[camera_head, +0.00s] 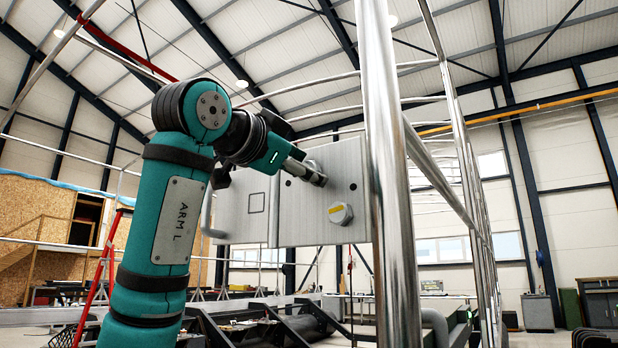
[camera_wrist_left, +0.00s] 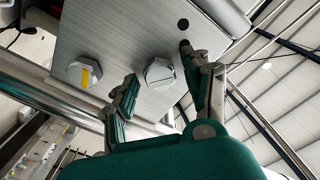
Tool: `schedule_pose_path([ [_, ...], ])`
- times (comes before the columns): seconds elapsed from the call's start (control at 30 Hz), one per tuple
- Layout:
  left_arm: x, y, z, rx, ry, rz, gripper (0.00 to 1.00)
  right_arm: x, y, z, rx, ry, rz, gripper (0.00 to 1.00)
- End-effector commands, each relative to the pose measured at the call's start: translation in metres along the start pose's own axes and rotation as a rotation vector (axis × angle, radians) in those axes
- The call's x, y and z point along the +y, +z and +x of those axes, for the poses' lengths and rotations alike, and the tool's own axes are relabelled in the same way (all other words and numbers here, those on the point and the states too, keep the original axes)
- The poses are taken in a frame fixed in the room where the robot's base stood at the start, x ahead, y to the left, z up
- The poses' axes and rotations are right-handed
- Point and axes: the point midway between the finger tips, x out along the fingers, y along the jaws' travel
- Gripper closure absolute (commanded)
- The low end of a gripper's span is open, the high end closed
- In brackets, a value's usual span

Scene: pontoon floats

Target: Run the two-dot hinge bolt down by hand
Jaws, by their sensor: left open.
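A brushed metal hinge plate (camera_head: 296,222) is upright ahead, beside a polished post; it fills the upper middle of the left wrist view (camera_wrist_left: 125,40). Two hex bolts stand on it. One bolt has a yellow stripe (camera_head: 341,213), also in the left wrist view (camera_wrist_left: 83,73). The other bolt (camera_wrist_left: 160,75) has a thin dark line on its head. Two dark dots (camera_wrist_left: 183,25) show above this bolt in the wrist view, the lower at a fingertip. My left gripper (camera_wrist_left: 159,64) is open, with its fingers either side of the unstriped bolt in that view; contact cannot be told.
A polished vertical post (camera_head: 388,190) stands just right of the plate, with rails (camera_head: 440,175) running behind it. A bent grey handle (camera_head: 207,212) is at the plate's left. Dark beams and a red ladder (camera_head: 97,285) stand lower down, further back.

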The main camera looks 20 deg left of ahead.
Motion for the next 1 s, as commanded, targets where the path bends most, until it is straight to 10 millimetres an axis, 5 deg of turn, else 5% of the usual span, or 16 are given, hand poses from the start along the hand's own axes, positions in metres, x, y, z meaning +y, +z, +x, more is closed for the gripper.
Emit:
schedule_pose_path([
  [0.07, 0.0, 0.0, 0.0, 0.0, 0.0, 0.002, 0.5, 0.0, 0.0, -0.001, 0.0, 0.0, 0.0, 0.5],
  [0.4, 0.0, 0.0, 0.0, 0.001, 0.0, 0.005, 0.93, 0.0, 0.0, -0.001, 0.001, 0.0, 0.0, 0.5],
  [0.53, -0.001, -0.001, 0.0, 0.0, -0.002, 0.044, 0.95, 0.0, -0.001, -0.003, 0.001, 0.0, -0.001, 0.5],
  [1.0, -0.002, -0.002, 0.001, -0.001, -0.001, 0.968, 0.95, 0.001, -0.003, -0.033, 0.001, 0.0, 0.0, 0.5],
])
